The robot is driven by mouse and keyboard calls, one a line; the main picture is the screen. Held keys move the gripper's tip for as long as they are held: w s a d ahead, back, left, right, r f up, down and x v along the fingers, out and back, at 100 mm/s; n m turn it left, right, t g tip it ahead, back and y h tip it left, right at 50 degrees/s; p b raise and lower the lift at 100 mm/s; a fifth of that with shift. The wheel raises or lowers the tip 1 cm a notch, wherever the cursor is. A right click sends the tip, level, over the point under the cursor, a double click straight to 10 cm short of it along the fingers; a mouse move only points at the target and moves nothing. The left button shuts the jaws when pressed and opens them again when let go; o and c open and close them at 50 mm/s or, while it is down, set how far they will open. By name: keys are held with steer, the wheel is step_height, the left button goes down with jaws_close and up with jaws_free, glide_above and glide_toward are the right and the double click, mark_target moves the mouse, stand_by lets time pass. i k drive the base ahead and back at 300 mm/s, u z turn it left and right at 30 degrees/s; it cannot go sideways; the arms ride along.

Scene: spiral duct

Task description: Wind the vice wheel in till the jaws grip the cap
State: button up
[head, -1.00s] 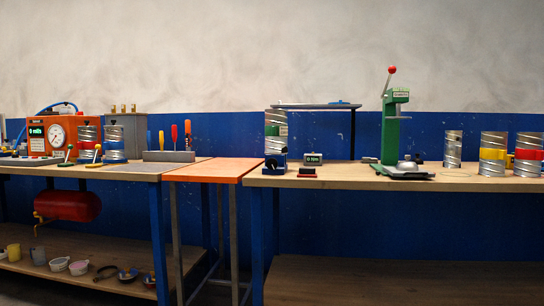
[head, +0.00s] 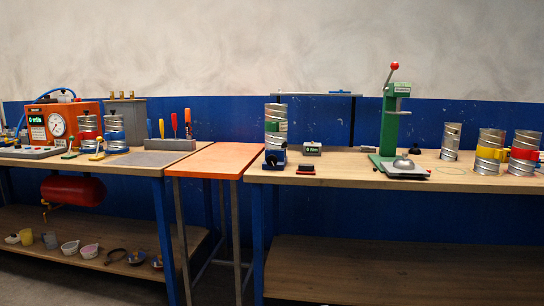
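A small blue vice (head: 275,158) stands near the left end of the right-hand bench. A silver spiral duct piece (head: 276,112) with a green band (head: 276,137) stands upright above it. A dark round part, possibly the vice wheel, shows at the vice's front, too small to make out clearly. I cannot tell the jaws' opening or pick out the cap at this size. My gripper is not in view.
A grey display box (head: 312,149) and a red-black block (head: 306,169) sit right of the vice. A green press (head: 389,125) stands farther right, then several duct pieces (head: 490,152). An orange-topped table (head: 214,161) bridges to the left bench, which holds an orange gauge box (head: 62,122).

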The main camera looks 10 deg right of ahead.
mark_target(271, 161)
steer(key=z, duration=0.1)
steer(key=i, duration=0.65)
steer(key=u, duration=1.25)
